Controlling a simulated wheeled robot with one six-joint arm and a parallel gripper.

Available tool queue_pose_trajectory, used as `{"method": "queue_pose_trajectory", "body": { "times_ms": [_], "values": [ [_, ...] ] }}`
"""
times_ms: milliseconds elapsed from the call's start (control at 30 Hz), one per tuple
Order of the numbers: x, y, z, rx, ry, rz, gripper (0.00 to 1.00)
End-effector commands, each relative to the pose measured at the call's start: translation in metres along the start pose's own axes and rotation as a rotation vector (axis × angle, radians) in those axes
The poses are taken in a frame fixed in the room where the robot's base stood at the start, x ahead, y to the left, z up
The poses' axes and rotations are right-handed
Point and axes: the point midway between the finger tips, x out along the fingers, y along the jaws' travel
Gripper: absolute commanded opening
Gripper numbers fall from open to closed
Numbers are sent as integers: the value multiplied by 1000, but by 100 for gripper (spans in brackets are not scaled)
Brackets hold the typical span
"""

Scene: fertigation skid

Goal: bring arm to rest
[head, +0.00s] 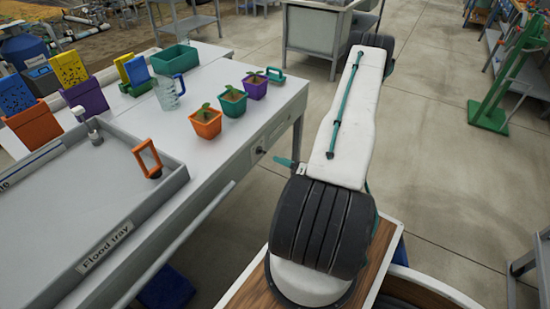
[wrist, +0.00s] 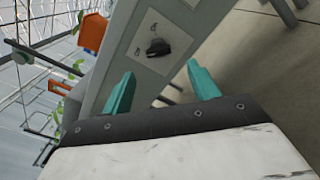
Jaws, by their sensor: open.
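In the head view one teal finger (head: 285,162) shows beside the arm, to the right of the bench-front knob (head: 260,150). The rest of the gripper is hidden behind my arm.
The white bench (head: 225,148) stands close on the left, with a flood tray (head: 150,235), potted seedlings (head: 206,122) and a clear jug (head: 168,92) on it. A grey cabinet (head: 315,28) stands beyond the arm. A green stand (head: 492,115) is at right; floor between is clear.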

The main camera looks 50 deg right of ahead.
Motion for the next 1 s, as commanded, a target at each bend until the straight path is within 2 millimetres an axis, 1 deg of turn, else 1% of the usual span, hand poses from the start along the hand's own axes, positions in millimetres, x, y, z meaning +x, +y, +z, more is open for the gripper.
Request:
{"method": "queue_pose_trajectory", "body": {
  "times_ms": [33,167,700,800,867,967,1000],
  "values": [
    [-5,0,0,1,-1,-1,60],
    [-10,0,0,0,0,0,60],
    [-10,0,0,0,0,1,60],
    [-10,0,-2,-25,6,-1,60],
    [-10,6,-9,-52,38,25,60],
    [-13,27,-29,-86,114,99,60],
    [-15,39,-30,-119,149,140,60]
  ]
}}
